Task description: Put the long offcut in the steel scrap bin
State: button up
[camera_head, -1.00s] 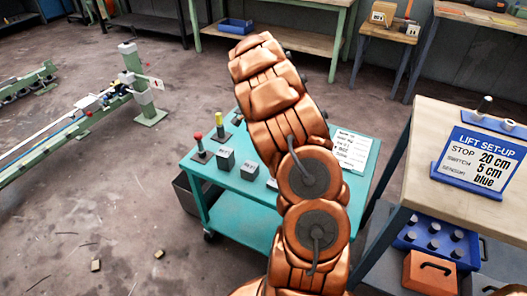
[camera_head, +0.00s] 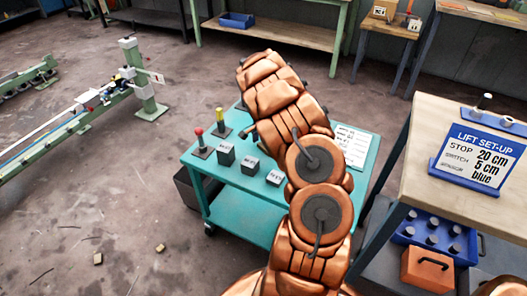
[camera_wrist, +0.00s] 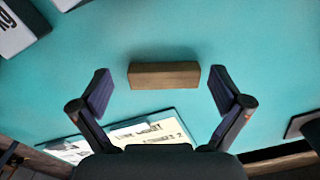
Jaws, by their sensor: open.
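A brown wooden block (camera_wrist: 165,75), longer than it is wide, lies crosswise on the teal cart top in the wrist view. It looks like the offcut, but I see no other piece beside it to compare its length. My gripper (camera_wrist: 160,82) is open, with one finger to the left and one to the right of the block, both apart from it. In the head view my arm hides the block and my gripper. A dark grey box (camera_head: 188,190) stands on the floor at the cart's left; I cannot tell whether it is the steel scrap bin.
The teal cart (camera_head: 205,165) carries dark labelled blocks (camera_head: 249,165), red and yellow knobbed pins, and a paper sheet (camera_head: 358,142). A wooden bench (camera_head: 425,150) with a lift set-up sign stands close at right. A tan scrap (camera_head: 97,258) lies on open floor at left.

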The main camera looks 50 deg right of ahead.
jog(key=c, duration=0.8)
jog(key=shift+r, duration=0.1)
jog(key=shift+c, duration=0.2)
